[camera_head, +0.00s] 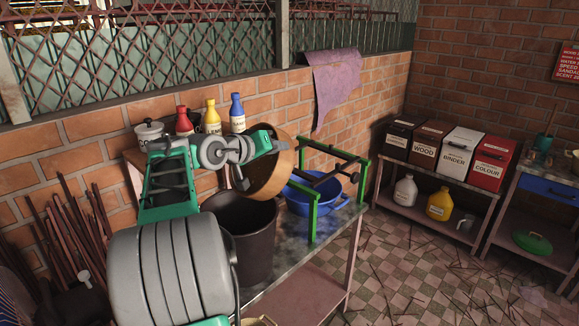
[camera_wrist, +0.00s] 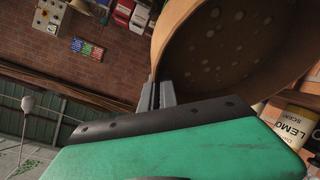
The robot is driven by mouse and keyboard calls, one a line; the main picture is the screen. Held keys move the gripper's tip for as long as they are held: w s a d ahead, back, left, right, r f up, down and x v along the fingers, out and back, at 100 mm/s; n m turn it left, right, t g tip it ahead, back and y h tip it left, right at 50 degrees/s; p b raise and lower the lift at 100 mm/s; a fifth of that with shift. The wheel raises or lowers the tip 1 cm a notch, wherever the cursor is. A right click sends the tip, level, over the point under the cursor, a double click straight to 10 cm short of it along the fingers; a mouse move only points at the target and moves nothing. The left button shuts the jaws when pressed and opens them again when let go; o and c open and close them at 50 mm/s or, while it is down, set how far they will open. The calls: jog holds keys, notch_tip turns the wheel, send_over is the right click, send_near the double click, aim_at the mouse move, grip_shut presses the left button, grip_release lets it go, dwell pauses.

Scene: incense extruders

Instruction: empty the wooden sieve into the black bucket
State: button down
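The wooden sieve (camera_head: 283,168) is held tilted on its side in the head view, above and to the right of the black bucket (camera_head: 240,215). My gripper (camera_wrist: 156,95) is shut on the sieve's rim in the wrist view. In the head view my gripper's fingertips are hidden by the arm and the sieve. The wrist view shows the sieve's inner face (camera_wrist: 225,50) with several pale spots on it; I cannot tell whether they are holes or bits of material. The black bucket stands upright on the table; its bottom inside is not visible.
A blue basin (camera_head: 318,196) stands under a green frame (camera_head: 312,215) just right of the bucket. Red, yellow and blue bottles (camera_head: 212,117) and a pot (camera_head: 150,133) stand behind on a ledge. Labelled boxes (camera_head: 458,148) are on a shelf at the right.

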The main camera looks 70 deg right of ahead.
jog(key=w+a+n+g+h+b, duration=0.2)
jog(key=w+a+h+b, duration=0.6)
jog(key=b, duration=0.8)
jog(key=shift+a+r+n+g+b, duration=0.15)
jog(key=shift+a+n+g+b, duration=0.25)
jog(key=shift+a, duration=0.8)
